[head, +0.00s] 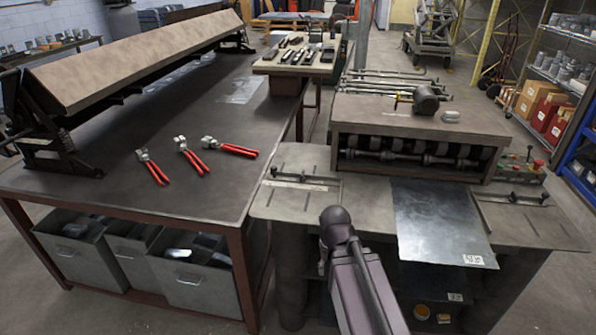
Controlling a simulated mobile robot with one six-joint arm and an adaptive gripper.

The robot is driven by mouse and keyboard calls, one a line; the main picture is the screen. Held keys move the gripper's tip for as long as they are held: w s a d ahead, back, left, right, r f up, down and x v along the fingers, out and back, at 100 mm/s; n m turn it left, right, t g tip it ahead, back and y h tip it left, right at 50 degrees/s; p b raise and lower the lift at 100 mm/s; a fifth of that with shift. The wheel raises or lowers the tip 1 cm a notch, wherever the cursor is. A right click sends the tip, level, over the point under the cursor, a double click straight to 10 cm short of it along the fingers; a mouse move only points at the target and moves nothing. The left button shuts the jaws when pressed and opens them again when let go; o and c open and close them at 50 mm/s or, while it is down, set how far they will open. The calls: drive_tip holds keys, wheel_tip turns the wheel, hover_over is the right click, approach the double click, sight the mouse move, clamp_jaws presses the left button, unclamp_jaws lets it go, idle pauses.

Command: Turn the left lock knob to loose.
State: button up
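The roll-forming machine (430,127) stands right of centre, with a flat table in front of its rollers. On the table's left part lies a left guide bar (302,179) with a small dark knob (273,172) at its left end. Another dark fitting stands near its right end. The knob is too small to tell whether it is tight or loose. A similar right guide bar (512,198) lies on the right part. My arm rises from the bottom centre, its rounded joint in front of the table's edge. I cannot see my gripper's fingers.
A metal sheet (440,222) lies on the machine's table and overhangs its front edge. The workbench (120,200) at left holds several red-handled pliers (190,157) and a long bending brake (140,58). A control box with a red button (538,163) is at right.

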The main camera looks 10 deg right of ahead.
drive_tip(key=shift+w, duration=0.15)
wheel_tip(320, 180, up, 15)
drive_tip(key=m+p, duration=0.4)
drive_tip(key=p, duration=1.1)
hover_over(303, 173)
drive_tip(key=shift+f, duration=0.1)
wheel_tip(303, 173, down, 14)
drive_tip(key=b, duration=1.3)
drive_tip(key=shift+r+b, duration=0.25)
drive_tip(key=shift+b, duration=0.15)
drive_tip(key=shift+c, duration=0.2)
clamp_jaws()
